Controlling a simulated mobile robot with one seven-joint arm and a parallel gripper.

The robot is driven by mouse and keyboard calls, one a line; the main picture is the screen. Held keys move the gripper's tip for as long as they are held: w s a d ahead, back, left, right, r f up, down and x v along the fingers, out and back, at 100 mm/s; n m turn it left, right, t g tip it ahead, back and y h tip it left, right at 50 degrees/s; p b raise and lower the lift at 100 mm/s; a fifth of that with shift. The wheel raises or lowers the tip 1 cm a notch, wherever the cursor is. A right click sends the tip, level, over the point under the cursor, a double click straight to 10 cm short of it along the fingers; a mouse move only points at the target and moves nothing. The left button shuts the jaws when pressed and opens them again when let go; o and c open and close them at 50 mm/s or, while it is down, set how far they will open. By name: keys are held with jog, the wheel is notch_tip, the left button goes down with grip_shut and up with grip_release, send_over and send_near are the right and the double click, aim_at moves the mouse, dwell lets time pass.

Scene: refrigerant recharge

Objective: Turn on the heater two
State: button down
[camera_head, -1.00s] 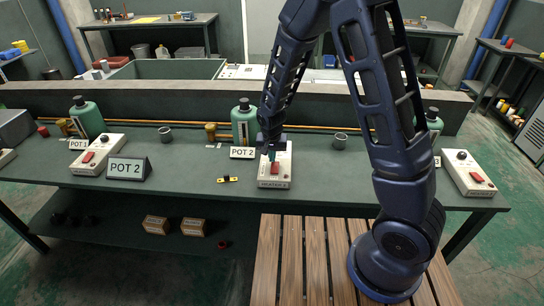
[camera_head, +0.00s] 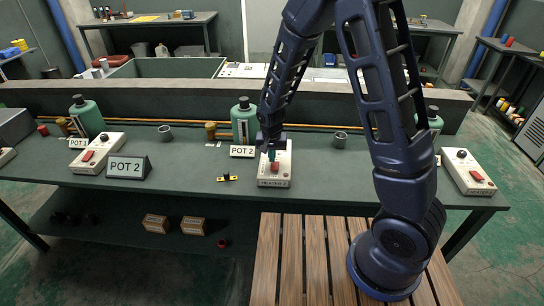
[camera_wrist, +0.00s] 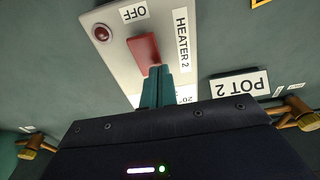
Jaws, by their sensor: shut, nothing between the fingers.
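The heater two box (camera_head: 276,180) is white with a red switch (camera_head: 274,168) and stands on the green bench, in front of the POT 2 card. In the wrist view the box (camera_wrist: 118,60) shows the labels HEATER 2 and OFF, a dark red round lamp (camera_wrist: 101,33) and the red rocker switch (camera_wrist: 144,52). My gripper (camera_wrist: 157,70) is shut, with its teal fingertips together and empty. The tips are at the switch's near end, over or against it; I cannot tell whether they touch. In the head view my gripper (camera_head: 271,153) is above the box and hides part of it.
A green bottle (camera_head: 244,122) and the POT 2 card (camera_head: 242,151) stand behind the box. Another heater box (camera_head: 467,172) stands at right. The bench front is clear.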

jog(key=shift+r, duration=0.15)
notch_tip(320, 180, up, 14)
jog(key=w, duration=0.2)
jog(key=shift+f, duration=0.2)
dwell(0.4)
jog(key=s+d+r+t+y, duration=0.1)
jog(key=s+d+r, duration=0.1)
jog(key=d+r, duration=0.65)
jog(key=s+d+r, duration=0.1)
jog(key=d+r, duration=0.4)
jog(key=d, duration=0.7)
jog(key=s+d+r+t, duration=0.1)
jog(key=s+d+r, duration=0.1)
jog(key=s+d, duration=0.5)
jog(key=s+d+r+t+h, duration=0.1)
jog(key=s+d+r, duration=0.2)
jog(key=s+d, duration=0.3)
jog(key=shift+s+d+r, duration=0.25)
jog(key=shift+s+d, duration=0.1)
jog(key=shift+s, duration=0.5)
